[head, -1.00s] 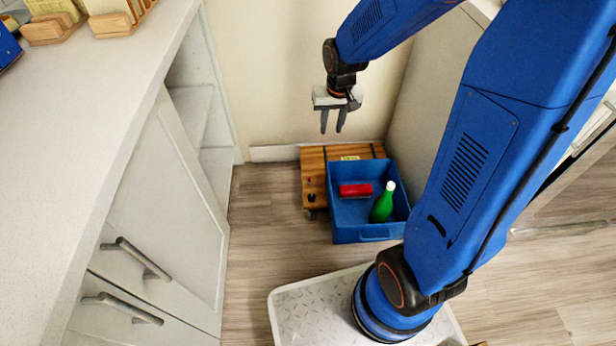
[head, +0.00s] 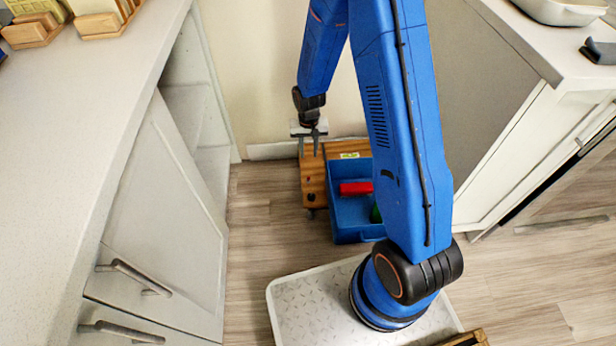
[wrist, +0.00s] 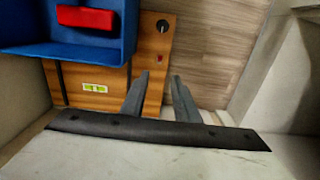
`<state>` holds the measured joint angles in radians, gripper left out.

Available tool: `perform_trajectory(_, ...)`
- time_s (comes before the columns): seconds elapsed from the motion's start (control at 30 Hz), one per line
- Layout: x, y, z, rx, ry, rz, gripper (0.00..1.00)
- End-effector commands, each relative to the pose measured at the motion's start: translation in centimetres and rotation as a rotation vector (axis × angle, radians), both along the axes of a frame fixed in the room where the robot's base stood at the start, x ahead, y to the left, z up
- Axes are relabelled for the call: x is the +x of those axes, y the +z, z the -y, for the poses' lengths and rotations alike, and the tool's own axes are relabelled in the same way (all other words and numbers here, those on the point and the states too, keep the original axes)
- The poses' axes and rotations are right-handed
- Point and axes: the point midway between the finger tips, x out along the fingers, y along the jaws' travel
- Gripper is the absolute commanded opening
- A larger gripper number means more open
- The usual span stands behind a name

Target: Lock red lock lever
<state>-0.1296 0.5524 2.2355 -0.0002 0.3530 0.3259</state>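A small red spot (wrist: 158,58), which looks like the red lock lever, is on the wooden dolly (wrist: 150,43) near a black round part (wrist: 163,27) at its corner. It is too small to make out its position. My gripper (wrist: 158,76) is open and empty, its two fingers apart and pointing toward that end of the dolly. In the wrist view the red spot shows just beyond the fingertips, between them. In the head view my gripper (head: 309,155) hangs above the dolly's back left part (head: 312,180); the lever is not clear there.
A blue bin (head: 350,238) sits on the dolly with a red object (head: 355,188) inside; a green bottle (head: 376,214) is mostly hidden behind my arm. A wall stands close behind. Counters (head: 110,90) and cabinets flank both sides. The wooden floor left of the dolly is clear.

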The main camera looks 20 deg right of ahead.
Motion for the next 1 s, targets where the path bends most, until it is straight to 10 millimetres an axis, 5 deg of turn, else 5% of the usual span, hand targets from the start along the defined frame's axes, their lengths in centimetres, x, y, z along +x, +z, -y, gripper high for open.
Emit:
perform_trajectory(0.27, -0.1, -2.5, 0.0, 0.000, 0.000, -0.004, 0.28)
perform_trajectory(1.0, -0.1, -13.4, 0.0, 0.000, 0.000, -0.004, 0.28)
